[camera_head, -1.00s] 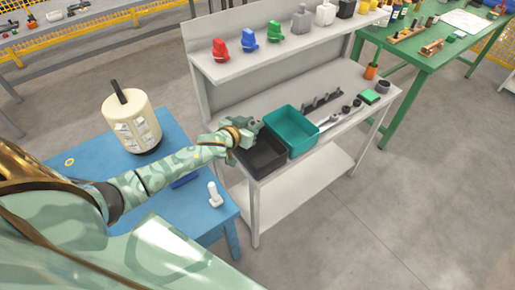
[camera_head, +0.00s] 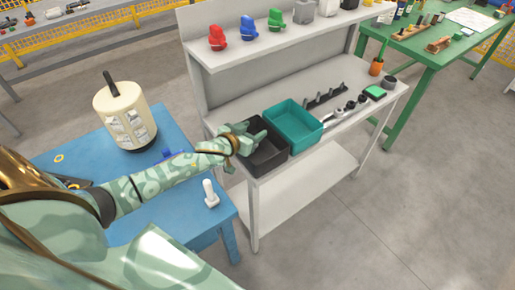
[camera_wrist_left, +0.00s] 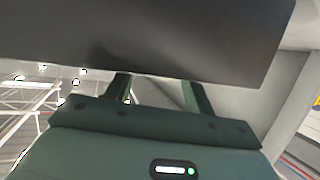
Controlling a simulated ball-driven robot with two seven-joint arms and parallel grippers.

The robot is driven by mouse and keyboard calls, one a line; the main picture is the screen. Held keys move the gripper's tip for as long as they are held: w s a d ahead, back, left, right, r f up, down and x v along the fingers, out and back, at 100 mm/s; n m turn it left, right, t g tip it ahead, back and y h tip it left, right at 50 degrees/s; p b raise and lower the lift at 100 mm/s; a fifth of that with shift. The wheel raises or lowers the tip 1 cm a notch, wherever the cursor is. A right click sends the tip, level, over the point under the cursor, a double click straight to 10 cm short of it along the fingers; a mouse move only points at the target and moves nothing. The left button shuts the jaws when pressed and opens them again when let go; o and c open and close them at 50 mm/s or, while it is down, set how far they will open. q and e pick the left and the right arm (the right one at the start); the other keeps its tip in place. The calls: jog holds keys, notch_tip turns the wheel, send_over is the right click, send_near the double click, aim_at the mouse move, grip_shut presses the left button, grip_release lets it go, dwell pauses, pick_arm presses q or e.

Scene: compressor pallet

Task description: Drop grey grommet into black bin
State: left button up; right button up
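The black bin (camera_head: 270,168) stands on the grey workbench, at the left end of its lower top, beside a teal bin (camera_head: 305,142). My left gripper (camera_head: 256,136) is at the black bin's left rear side, its fingers reaching over the opening. In the left wrist view my left gripper (camera_wrist_left: 160,85) shows two fingers spread apart with a visible gap. A dark surface, apparently the black bin's wall (camera_wrist_left: 190,45), hides the fingertips. I cannot make out the grey grommet in either view. My right gripper is not in view.
A blue table (camera_head: 175,137) at left holds a cream cylinder (camera_head: 125,115), a white bolt-like part (camera_head: 210,192) and a yellow ring (camera_head: 59,158). The bench's upper shelf (camera_head: 240,57) rises behind the bins. Tools lie right of the teal bin.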

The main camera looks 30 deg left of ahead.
pick_arm(q)
jog(key=shift+s, duration=0.1)
jog(key=p+v, duration=0.4)
jog(key=v, duration=1.2)
jog(key=shift+s+r, duration=0.1)
